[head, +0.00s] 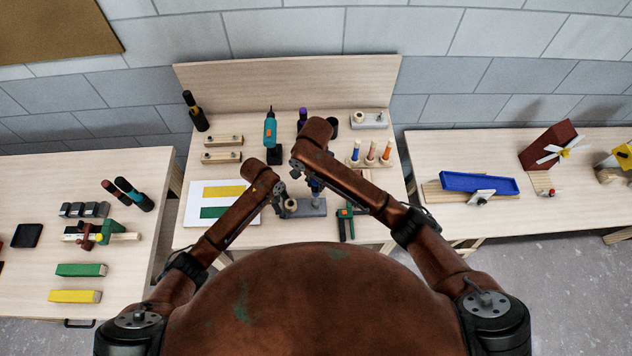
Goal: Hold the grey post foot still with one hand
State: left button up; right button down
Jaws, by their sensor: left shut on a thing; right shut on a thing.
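The grey post foot (314,208) lies at the front middle of the centre bench, with a round pale ring at its left end. My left gripper (284,204) is low at this left end and is shut on the post foot; its fingertips are small and partly hidden. My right gripper (311,184) is just above and behind the foot, shut on a small blue piece (317,187). My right arm hides most of this piece, and I cannot tell whether it touches the foot.
A green-and-black clamp (345,224) is at the front right. A teal drill (270,130) and several colored-handled tools (372,150) stand behind.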

jog(key=n, duration=0.3)
jog(key=n, duration=0.4)
jog(key=shift+n, duration=0.5)
jog(key=n, duration=0.4)
jog(key=shift+n, duration=0.4)
jog(key=shift+f, duration=0.65)
dwell(0.9)
jog(key=shift+a, duration=0.1)
